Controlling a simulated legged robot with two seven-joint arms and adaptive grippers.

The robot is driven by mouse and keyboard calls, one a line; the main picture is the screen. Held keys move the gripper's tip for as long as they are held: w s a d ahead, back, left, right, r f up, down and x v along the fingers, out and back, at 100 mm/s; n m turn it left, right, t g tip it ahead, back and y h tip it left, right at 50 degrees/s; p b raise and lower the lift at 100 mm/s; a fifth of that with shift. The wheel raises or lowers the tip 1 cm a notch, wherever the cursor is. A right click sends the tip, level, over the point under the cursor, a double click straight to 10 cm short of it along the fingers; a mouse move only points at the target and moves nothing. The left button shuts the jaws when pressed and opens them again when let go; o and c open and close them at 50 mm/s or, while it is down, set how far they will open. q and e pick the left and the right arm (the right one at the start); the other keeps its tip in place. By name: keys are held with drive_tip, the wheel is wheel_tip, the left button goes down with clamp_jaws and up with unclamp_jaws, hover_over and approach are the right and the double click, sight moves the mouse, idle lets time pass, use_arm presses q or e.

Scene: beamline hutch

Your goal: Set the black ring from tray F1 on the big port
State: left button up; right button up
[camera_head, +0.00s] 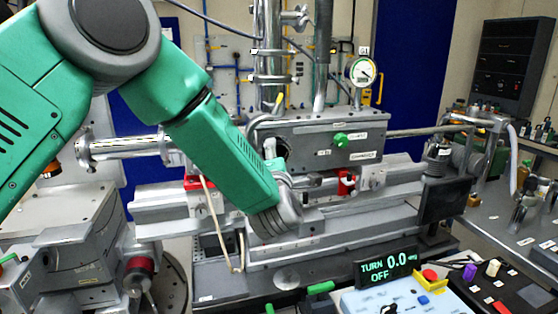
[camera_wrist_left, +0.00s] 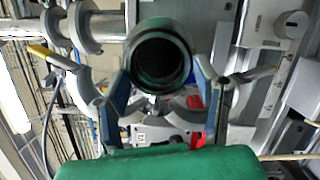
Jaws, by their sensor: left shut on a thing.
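My left arm reaches down from the upper left in the head view, and its gripper (camera_head: 271,150) is at the left end of the grey chamber (camera_head: 312,138), mostly hidden behind the forearm and wrist. In the left wrist view, the two fingers of this gripper (camera_wrist_left: 162,85) stand either side of a dark round ring (camera_wrist_left: 160,58), which looks like the black ring, and are shut on it. Its open face shows a dark hollow. I cannot tell whether it touches the port; the big port is not clearly seen. My right gripper and tray F1 are not in view.
A display (camera_head: 389,267) reads "TURN 0.0" and "OFF", beside a control box with a red button (camera_head: 430,277). A pressure gauge (camera_head: 362,72) stands above the chamber. A silver pipe (camera_head: 125,146) lies left of it. A steel column (camera_head: 270,50) rises behind the gripper.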

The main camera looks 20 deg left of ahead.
use_arm(q)
drive_tip(key=shift+w+a, duration=0.1)
drive_tip(key=shift+a, duration=0.45)
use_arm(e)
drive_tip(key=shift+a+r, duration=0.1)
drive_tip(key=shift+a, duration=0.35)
use_arm(q)
drive_tip(key=shift+d, duration=0.6)
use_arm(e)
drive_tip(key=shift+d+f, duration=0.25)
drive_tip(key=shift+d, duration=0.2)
use_arm(q)
drive_tip(key=shift+a+b, duration=0.35)
drive_tip(key=shift+a, duration=0.1)
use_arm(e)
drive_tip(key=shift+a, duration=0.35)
use_arm(q)
drive_tip(key=shift+d, duration=0.3)
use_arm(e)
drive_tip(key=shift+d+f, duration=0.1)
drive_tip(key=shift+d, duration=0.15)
use_arm(q)
drive_tip(key=shift+a, duration=0.2)
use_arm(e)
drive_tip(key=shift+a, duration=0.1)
use_arm(q)
drive_tip(key=shift+f, duration=0.1)
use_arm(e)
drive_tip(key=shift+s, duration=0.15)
